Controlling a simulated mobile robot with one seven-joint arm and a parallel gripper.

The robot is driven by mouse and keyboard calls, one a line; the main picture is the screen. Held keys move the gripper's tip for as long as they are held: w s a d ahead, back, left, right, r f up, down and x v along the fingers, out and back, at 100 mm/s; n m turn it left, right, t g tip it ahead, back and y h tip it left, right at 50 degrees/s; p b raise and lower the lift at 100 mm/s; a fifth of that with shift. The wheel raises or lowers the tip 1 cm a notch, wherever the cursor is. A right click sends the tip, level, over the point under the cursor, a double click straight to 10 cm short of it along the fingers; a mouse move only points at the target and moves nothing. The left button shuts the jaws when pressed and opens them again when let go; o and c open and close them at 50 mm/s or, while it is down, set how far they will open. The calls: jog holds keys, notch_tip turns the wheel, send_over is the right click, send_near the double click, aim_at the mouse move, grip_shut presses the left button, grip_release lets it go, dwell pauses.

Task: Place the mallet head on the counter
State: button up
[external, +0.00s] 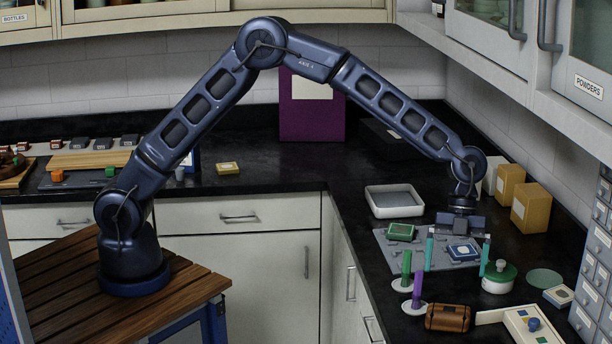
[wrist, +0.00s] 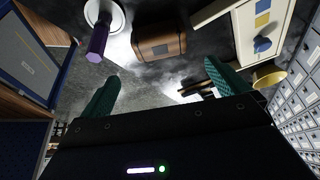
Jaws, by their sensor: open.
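The likely mallet head is a brown, barrel-like wooden block (external: 448,317) with a small plate on its face. It lies on the black counter (external: 268,180) near the front, and it also shows in the wrist view (wrist: 158,45) beyond the fingertips. My gripper (external: 458,250) is open, with its two teal fingers pointing down and spread apart. It is over the grey mat, behind the brown block and apart from it. In the wrist view the space between the fingers of my gripper (wrist: 163,80) holds nothing.
Green (external: 406,265) and purple (external: 417,288) pegs stand on white discs left of the block.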

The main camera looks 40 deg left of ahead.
jog(key=shift+w+a+r, duration=0.1)
jog(key=shift+w+r, duration=0.1)
jog(key=shift+r, duration=0.35)
jog(key=w+a+r+n+t, duration=0.1)
jog(key=w+a+r+n, duration=0.3)
jog(key=a, duration=0.5)
jog(key=w+a+r+n+t, duration=0.1)
jog(key=w+a+r+n, duration=0.1)
jog(key=w+a+r, duration=0.55)
jog(key=w+a+r+n+t, duration=0.1)
jog(key=w+a+r+n, duration=0.2)
jog(key=a, duration=0.7)
jog(key=s+a+r+n+t, duration=0.1)
jog(key=a+r+n, duration=0.3)
jog(key=a, duration=0.7)
jog(key=s+a+r+n+t, duration=0.25)
jog(key=a+n, duration=0.25)
jog(key=a, duration=0.7)
jog(key=s+a+f+n+t+y, duration=0.1)
jog(key=s+a+n, duration=0.5)
jog(key=a, duration=0.6)
jog(key=s+a+f+n+t, duration=0.1)
jog(key=s+a+n, duration=0.6)
jog(key=s+a, duration=0.3)
jog(key=a, duration=0.3)
jog(key=shift+s+a+f+y, duration=0.15)
jog(key=shift+s+y, duration=0.2)
jog(key=shift+y, duration=0.05)
